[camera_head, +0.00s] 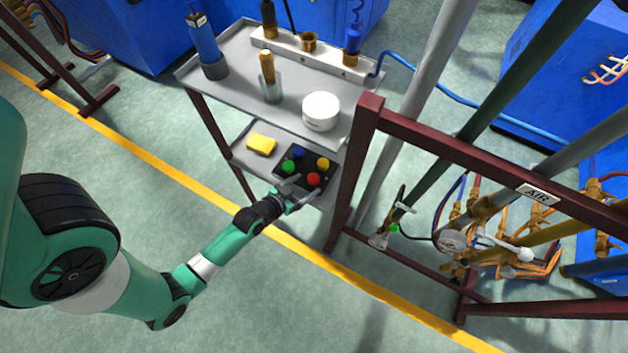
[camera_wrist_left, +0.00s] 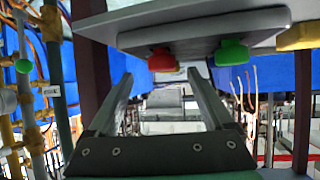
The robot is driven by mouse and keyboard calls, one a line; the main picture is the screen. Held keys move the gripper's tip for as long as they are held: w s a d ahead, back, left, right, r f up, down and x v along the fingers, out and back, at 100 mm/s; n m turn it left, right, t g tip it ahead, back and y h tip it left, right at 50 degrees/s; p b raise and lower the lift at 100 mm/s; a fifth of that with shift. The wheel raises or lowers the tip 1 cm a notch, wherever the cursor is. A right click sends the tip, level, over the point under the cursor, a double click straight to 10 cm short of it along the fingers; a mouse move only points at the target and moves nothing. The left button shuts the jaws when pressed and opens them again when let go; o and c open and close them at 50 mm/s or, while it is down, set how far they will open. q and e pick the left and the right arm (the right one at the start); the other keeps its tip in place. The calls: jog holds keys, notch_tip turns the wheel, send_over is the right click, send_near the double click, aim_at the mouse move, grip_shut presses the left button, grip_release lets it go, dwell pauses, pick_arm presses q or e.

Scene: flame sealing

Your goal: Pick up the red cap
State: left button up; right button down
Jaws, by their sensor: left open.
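The red cap (camera_head: 313,179) sits at the near right corner of a black tray (camera_head: 304,165) on the cart's lower shelf. Green (camera_head: 288,166), blue (camera_head: 298,152) and yellow (camera_head: 323,163) caps sit in the same tray. My left gripper (camera_head: 301,192) is open and empty at the shelf's near edge, just in front of the red cap. In the left wrist view, which appears upside down, the red cap (camera_wrist_left: 161,60) shows beyond the gap between the open fingers (camera_wrist_left: 162,85). The green cap (camera_wrist_left: 231,53) is to its right there. My right gripper is not in view.
A yellow block (camera_head: 262,144) lies left of the tray on the lower shelf. The upper shelf (camera_head: 235,100) overhangs behind, holding a white round container (camera_head: 321,111) and a blue torch-like tool (camera_head: 203,45). A dark red frame post (camera_head: 355,165) stands close right of the tray.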

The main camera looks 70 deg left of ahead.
aim_at(312, 179)
pick_arm(q)
jog(key=shift+w+f, duration=0.1)
jog(key=shift+f, duration=0.1)
jog(key=b+x, duration=0.3)
jog(key=x, duration=0.2)
jog(key=shift+a+r, duration=0.1)
jog(key=shift+a, duration=0.1)
jog(key=shift+w, duration=0.15)
grip_shut()
jog(key=shift+r, duration=0.15)
